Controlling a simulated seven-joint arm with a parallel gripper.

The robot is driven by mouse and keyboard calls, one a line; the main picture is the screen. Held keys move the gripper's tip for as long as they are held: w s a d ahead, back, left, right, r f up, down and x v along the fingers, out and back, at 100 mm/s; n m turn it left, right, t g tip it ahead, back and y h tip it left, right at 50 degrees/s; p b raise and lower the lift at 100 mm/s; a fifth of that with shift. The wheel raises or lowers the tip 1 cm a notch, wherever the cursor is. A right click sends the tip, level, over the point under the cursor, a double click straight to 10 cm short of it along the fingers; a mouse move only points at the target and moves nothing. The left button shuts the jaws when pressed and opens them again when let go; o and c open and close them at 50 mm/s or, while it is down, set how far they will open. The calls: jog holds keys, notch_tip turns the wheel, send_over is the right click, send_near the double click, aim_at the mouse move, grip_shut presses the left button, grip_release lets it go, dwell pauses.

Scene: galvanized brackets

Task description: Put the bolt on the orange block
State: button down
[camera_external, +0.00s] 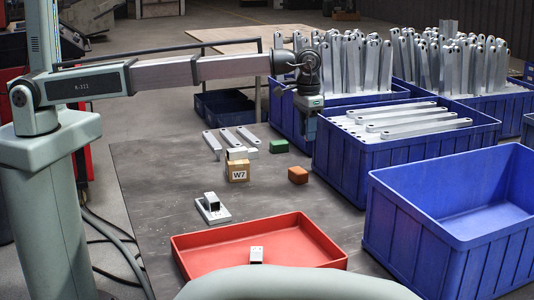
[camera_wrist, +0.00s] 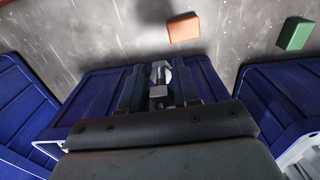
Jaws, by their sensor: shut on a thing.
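My gripper (camera_wrist: 160,78) is shut on the bolt (camera_wrist: 161,75), whose silvery head and shank show between the two fingers in the wrist view. In the external view my gripper (camera_external: 308,135) hangs in front of the blue bins, and the bolt cannot be made out there. The orange block (camera_external: 298,175) lies on the dark table, lower in the picture than the gripper and apart from it. It also shows at the top of the wrist view (camera_wrist: 183,27), beyond the fingertips.
A green block (camera_external: 279,146) lies near the orange one. A box marked W7 (camera_external: 238,172), flat brackets (camera_external: 230,138) and a plate with a black-ended piece (camera_external: 212,207) are farther left. Blue bins (camera_external: 335,165) crowd the right. A red tray (camera_external: 300,235) is in front.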

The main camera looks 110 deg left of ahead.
aim_at(296, 170)
jog(key=shift+s+a+f, duration=0.45)
jog(key=shift+s+f, duration=0.2)
jog(key=shift+f, duration=1.2)
jog(key=shift+s+a+f, duration=0.4)
jog(key=shift+s+f, duration=0.2)
jog(key=shift+f, duration=1.2)
jog(key=shift+s+a+f, duration=0.45)
jog(key=shift+s+f, duration=0.2)
jog(key=shift+f, duration=1.2)
jog(key=shift+f, duration=0.1)
jog(key=c, duration=0.8)
grip_release()
notch_tip(296, 170, up, 12)
